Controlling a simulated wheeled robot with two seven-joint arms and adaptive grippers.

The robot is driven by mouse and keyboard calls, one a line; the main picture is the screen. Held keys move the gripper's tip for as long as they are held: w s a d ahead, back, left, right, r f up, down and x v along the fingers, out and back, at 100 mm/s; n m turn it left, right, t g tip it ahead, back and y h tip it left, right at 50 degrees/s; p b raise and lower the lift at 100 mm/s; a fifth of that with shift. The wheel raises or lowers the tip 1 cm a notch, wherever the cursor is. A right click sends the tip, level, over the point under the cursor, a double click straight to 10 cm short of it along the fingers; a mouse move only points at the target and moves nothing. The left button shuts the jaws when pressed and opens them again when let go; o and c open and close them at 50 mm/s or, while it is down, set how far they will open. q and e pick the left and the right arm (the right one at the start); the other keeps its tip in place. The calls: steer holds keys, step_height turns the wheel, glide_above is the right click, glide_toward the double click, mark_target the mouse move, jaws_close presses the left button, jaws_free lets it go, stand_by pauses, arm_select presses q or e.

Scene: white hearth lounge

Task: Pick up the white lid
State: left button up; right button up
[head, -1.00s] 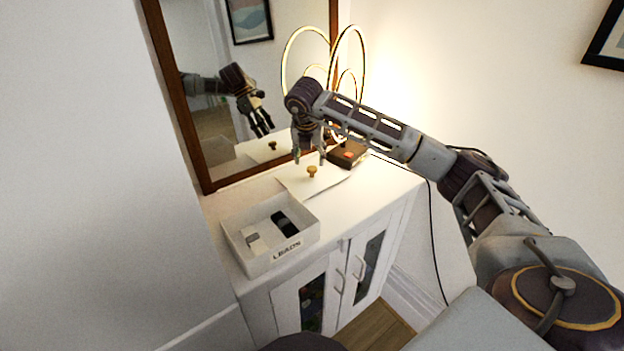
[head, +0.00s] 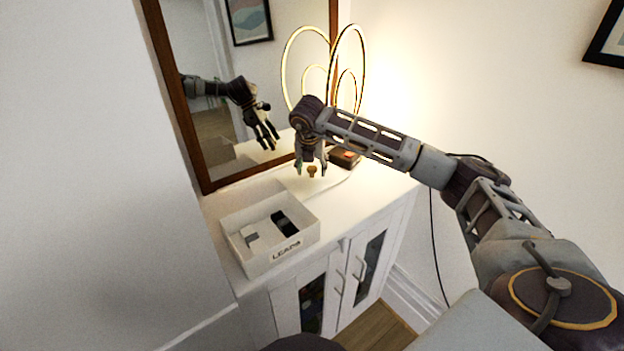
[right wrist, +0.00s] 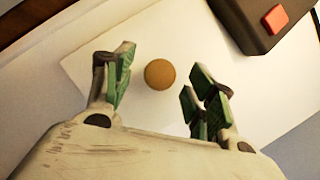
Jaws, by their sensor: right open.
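The white lid (head: 318,188) is a flat panel with a round wooden knob (head: 312,170), lying on the white cabinet top in front of the mirror. My right gripper (head: 311,174) is just above it, pointing down, with its fingers open on either side of the knob. In the right wrist view the lid (right wrist: 140,35) lies below the fingers, and the knob (right wrist: 160,74) shows between the green-padded fingertips, with a gap on both sides. My left gripper is not in view.
A white open box (head: 270,262) labelled LEADS, with a few items inside, stands front left on the cabinet (head: 385,200). A dark box with a red-orange top patch (head: 345,157) sits close behind the lid. A looped lamp (head: 361,70) and a wood-framed mirror (head: 180,100) stand behind.

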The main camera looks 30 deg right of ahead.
mark_target(314, 170)
steer(key=shift+w+d+f, duration=0.1)
steer(key=shift+w+f, duration=0.05)
steer(key=shift+f, duration=0.2)
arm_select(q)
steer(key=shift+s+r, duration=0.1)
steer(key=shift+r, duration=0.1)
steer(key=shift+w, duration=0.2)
arm_select(e)
steer(key=c, duration=1.1)
steer(key=shift+r, duration=0.1)
steer(key=shift+c, duration=0.2)
steer(key=shift+s+r, duration=0.25)
steer(key=shift+r, duration=0.15)
steer(key=r, duration=0.4)
steer(key=r+p, duration=0.1)
steer(key=r, duration=0.1)
steer(key=shift+s, duration=0.25)
arm_select(q)
steer(key=shift+b, duration=0.45)
arm_select(e)
steer(key=s+d, duration=0.1)
steer(key=s, duration=1.8)
steer(key=shift+d, duration=0.25)
